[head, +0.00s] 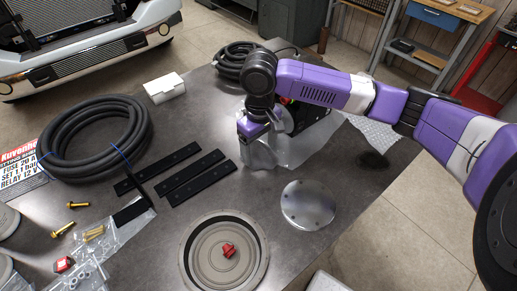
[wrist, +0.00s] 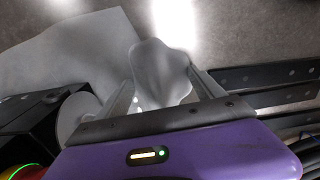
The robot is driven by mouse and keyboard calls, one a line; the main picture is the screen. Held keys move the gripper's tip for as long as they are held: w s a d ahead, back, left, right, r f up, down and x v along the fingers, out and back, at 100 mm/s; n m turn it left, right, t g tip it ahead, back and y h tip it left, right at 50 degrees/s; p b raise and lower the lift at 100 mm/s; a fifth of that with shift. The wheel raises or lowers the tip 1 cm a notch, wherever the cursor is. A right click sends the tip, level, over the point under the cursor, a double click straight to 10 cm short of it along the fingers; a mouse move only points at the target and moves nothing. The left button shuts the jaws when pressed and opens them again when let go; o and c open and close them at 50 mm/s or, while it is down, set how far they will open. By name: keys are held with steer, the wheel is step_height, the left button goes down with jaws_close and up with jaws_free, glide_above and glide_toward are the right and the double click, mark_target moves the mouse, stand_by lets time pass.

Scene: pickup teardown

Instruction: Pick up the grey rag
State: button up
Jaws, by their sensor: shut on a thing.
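The grey rag (wrist: 160,70) is bunched between the two fingers of my gripper (wrist: 164,82) in the wrist view. My gripper is shut on it. In the head view my gripper (head: 246,150) points down at the dark table, right of the black flat bars. Grey material, seemingly the rag (head: 262,154), shows beside the fingers there. I cannot tell whether its lower part touches the table.
A pale grey sheet (wrist: 65,55) lies beside the rag. Black bars (head: 190,177) lie left of my gripper. A round metal plate (head: 308,204) and a shallow round pan (head: 224,257) are nearer. A coiled black hose (head: 95,137) lies at left.

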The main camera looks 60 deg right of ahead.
mark_target(260, 146)
steer(key=shift+r, duration=0.15)
step_height(260, 146, up, 20)
stand_by(0.4)
steer(key=o, duration=0.5)
steer(key=c, duration=0.3)
steer(key=shift+s, duration=0.1)
